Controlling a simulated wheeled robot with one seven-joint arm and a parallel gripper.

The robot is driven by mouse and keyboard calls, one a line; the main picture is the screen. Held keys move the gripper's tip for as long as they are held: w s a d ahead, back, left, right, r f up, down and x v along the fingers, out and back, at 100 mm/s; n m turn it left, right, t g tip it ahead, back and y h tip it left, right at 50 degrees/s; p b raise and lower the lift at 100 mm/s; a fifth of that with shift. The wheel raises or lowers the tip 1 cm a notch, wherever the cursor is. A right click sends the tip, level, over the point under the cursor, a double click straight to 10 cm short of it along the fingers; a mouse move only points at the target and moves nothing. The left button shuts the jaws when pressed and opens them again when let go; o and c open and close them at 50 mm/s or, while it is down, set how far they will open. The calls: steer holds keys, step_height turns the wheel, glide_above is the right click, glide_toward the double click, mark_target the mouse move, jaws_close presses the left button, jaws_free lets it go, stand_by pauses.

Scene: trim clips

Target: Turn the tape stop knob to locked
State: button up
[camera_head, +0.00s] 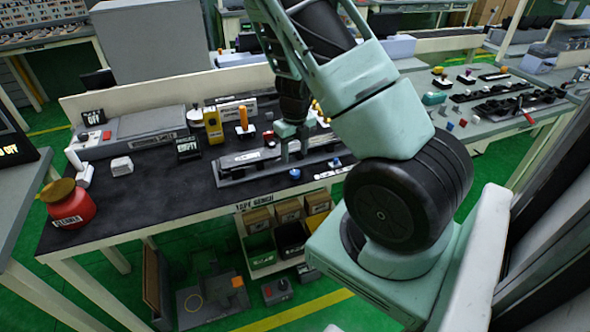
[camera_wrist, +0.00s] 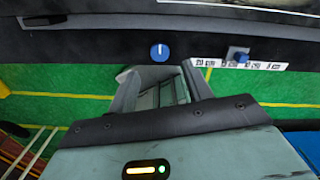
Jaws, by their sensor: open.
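Two blue knobs sit on the front edge of the dark bench. The round left knob (camera_wrist: 159,51) has a white pointer line running up and down in the wrist view; it also shows in the head view (camera_head: 295,173). The right knob (camera_wrist: 237,54), also in the head view (camera_head: 335,163), has a white label strip beside it, too small to read. I cannot tell which is the tape stop knob. My gripper (camera_wrist: 158,72) is open and empty, its fingers either side of the left knob's line and apart from it. In the head view, my gripper (camera_head: 294,148) is above the long grey fixture.
The long grey fixture (camera_head: 240,168) lies behind the knobs. A yellow device (camera_head: 213,125), an orange-handled tool (camera_head: 243,120) and a red jar (camera_head: 70,203) stand to the left. Boxes (camera_head: 288,211) sit under the bench.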

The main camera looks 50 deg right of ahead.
mark_target(295, 172)
step_height(295, 172, down, 7)
steer(key=shift+f, duration=0.1)
stand_by(0.3)
steer(key=c, duration=1)
